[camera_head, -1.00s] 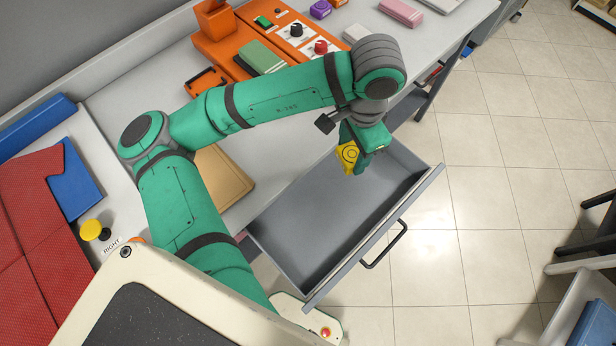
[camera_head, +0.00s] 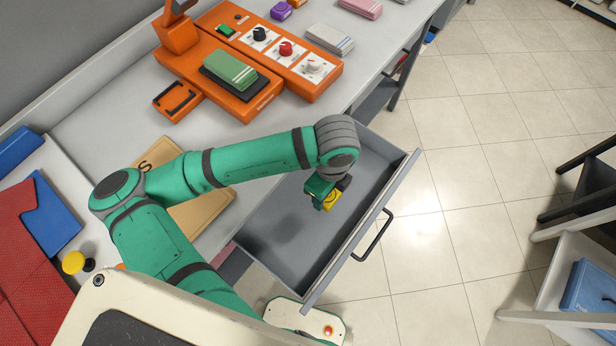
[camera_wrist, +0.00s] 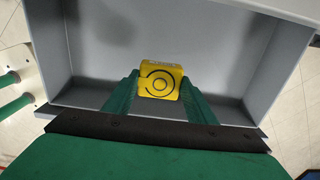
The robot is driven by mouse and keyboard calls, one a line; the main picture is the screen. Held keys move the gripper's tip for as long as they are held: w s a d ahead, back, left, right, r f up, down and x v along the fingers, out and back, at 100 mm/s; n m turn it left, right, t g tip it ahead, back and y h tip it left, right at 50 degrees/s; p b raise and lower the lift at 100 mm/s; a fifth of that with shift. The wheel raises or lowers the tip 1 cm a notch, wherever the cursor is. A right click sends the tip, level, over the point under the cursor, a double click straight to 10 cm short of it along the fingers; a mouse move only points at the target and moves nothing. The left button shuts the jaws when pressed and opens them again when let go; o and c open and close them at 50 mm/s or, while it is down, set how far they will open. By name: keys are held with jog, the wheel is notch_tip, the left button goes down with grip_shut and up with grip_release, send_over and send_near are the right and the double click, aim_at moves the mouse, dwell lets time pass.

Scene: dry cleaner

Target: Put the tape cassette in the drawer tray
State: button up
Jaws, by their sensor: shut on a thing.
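The yellow tape cassette (camera_head: 330,201) shows at the tips of my gripper (camera_head: 322,193), over the inside of the open grey drawer tray (camera_head: 277,247). In the wrist view the cassette (camera_wrist: 160,81), with dark ring marks on its face, sits between the two green fingers of my gripper (camera_wrist: 159,88), which are shut on it. The drawer tray (camera_wrist: 215,50) surrounds it in that view. I cannot tell whether the cassette touches the tray floor. Nothing else shows in the tray.
The drawer's front has a black handle (camera_head: 373,236) facing the tiled floor. On the counter are an orange machine (camera_head: 225,80) with a green block, an orange knob panel (camera_head: 285,50) and a tan board (camera_head: 200,212). A white shelf with a blue item (camera_head: 590,290) stands at right.

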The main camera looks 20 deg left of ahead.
jog(key=w+a+f, duration=0.2)
jog(key=w+f, duration=0.1)
jog(key=w+a+f, duration=0.3)
jog(key=shift+a+f, duration=0.15)
jog(key=shift+f, duration=0.15)
jog(key=shift+w+a+f, duration=0.3)
jog(key=shift+w+f, duration=0.1)
jog(key=shift+f, duration=1.7)
jog(key=shift+f, duration=0.1)
jog(key=o, duration=1.1)
notch_tip(320, 180, up, 12)
jog(key=shift+r, duration=0.1)
